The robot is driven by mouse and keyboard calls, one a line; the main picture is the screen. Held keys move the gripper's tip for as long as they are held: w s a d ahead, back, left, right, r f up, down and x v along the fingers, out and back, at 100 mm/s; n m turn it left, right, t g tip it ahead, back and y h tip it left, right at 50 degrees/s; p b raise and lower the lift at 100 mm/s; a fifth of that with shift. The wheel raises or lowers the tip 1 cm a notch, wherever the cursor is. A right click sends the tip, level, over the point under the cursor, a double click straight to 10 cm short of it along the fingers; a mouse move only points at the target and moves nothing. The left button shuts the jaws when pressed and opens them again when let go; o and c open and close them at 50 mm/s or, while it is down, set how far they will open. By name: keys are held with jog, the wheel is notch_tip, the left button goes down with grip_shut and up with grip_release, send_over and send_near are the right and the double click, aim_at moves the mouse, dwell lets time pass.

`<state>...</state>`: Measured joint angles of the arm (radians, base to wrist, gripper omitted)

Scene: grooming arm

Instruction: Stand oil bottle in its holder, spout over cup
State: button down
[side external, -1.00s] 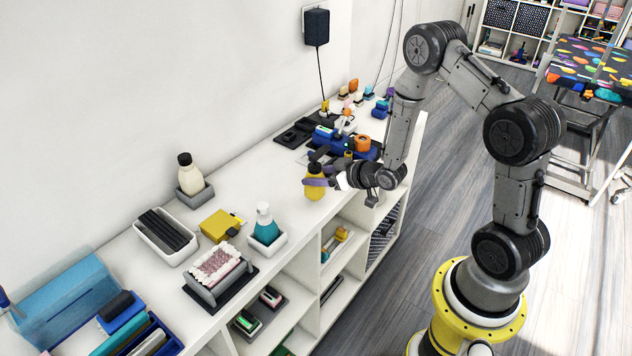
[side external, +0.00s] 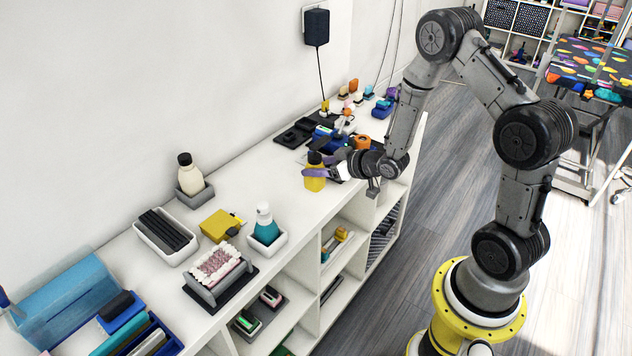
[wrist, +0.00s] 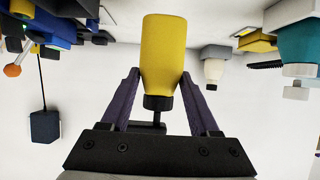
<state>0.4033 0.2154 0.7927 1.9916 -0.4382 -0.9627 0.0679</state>
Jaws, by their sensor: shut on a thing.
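A yellow bottle with a black cap (side external: 315,184), the likely oil bottle, stands about upright above the white top. It also shows in the wrist view (wrist: 163,52), where the image is inverted and its black spout piece points down. My gripper (side external: 316,172) has its purple fingers on either side of the bottle; the fingers also show in the wrist view (wrist: 158,77), shut on it. A yellow block (side external: 217,226) with a small piece at its right edge lies to the left on the top, apart from the bottle. I cannot tell whether it is the holder and cup.
A teal bottle in a white tray (side external: 281,240), a cream bottle in a grey tray (side external: 191,199) and a white bin (side external: 166,238) stand around the yellow block. Blue and black items (side external: 330,138) sit behind my gripper. The top between bottle and block is clear.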

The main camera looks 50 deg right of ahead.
jog(key=shift+w+a, duration=0.1)
jog(key=shift+a, duration=0.15)
jog(key=shift+w+d+r+n+y, duration=0.2)
jog(key=shift+w+d+r, duration=0.15)
jog(key=shift+w, duration=0.15)
jog(key=shift+w+d+r+n+y, duration=0.2)
jog(key=shift+w+d+r, duration=0.1)
jog(key=shift+w, duration=0.15)
jog(key=d, duration=0.1)
jog(key=d+r, duration=0.1)
jog(key=d, duration=0.3)
jog(key=shift+w+r, duration=0.2)
jog(key=shift+w, duration=0.2)
jog(key=s+d+r, duration=0.1)
jog(key=d, duration=0.7)
jog(key=shift+s+r+m+h, duration=0.2)
jog(key=shift+m+h, duration=0.2)
jog(key=shift+a+f, duration=0.1)
jog(key=shift+f, duration=4.4)
jog(key=shift+f, duration=0.3)
